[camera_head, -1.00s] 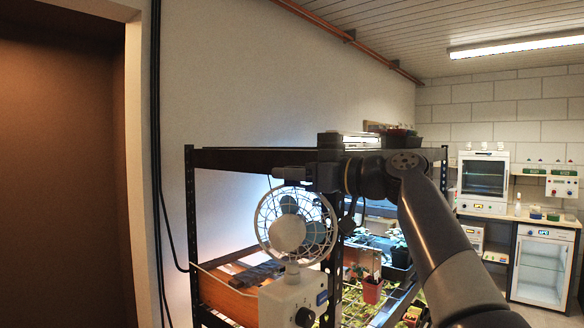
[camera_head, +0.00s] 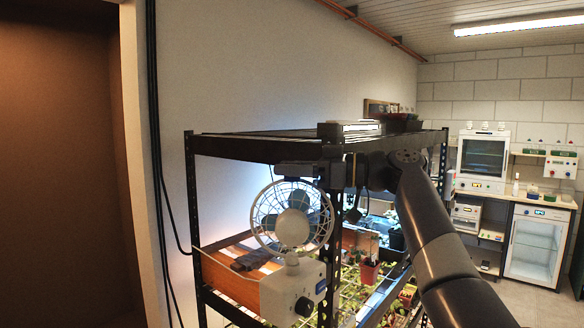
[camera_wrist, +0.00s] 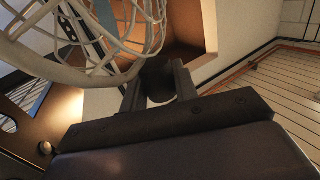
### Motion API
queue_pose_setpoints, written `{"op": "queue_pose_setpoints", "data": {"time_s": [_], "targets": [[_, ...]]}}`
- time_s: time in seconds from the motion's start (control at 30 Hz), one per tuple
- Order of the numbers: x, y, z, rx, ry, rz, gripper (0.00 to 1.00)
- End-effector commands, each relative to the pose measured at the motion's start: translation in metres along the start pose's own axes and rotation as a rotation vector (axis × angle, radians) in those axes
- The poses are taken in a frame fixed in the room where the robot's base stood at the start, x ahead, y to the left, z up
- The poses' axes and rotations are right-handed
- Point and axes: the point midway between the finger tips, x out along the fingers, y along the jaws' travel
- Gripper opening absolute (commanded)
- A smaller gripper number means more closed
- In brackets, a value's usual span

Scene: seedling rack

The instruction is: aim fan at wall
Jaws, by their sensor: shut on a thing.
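The fan (camera_head: 292,228) has a round pale wire cage and a white box base with a black knob (camera_head: 305,306). It is at the near end of the shelving rack, and its round hub faces my head camera. My gripper (camera_head: 292,171) is at the top of the cage, just under the rack's top shelf. In the wrist view my gripper (camera_wrist: 160,84) is shut on a short dark piece beside the fan cage (camera_wrist: 85,40); it appears to be the fan's grip. The pale wall (camera_head: 260,70) stands behind the rack, to the left.
The black rack's top shelf (camera_head: 240,146) and front post (camera_head: 331,250) are close to my gripper and arm. Plant trays and a red pot (camera_head: 369,272) lie inside the rack. A dark doorway (camera_head: 60,160) is at left. Lab cabinets (camera_head: 535,245) stand at far right.

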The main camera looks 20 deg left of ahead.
Motion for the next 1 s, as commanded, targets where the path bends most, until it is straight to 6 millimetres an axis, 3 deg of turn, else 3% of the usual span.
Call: {"op": "queue_pose_setpoints", "data": {"time_s": [0.07,0.1,0.33,0.67,1.0], "targets": [[0.0,0.0,0.001,0.001,-0.001,0.0,0.0],[0.0,0.0,0.001,0.001,-0.001,0.0,0.3],[0.0,0.0,0.001,0.001,-0.001,0.0,0.49],[-0.006,0.001,0.001,0.0,0.0,0.002,0.49],[-0.068,0.001,0.002,0.0,-0.001,0.005,0.49]]}}
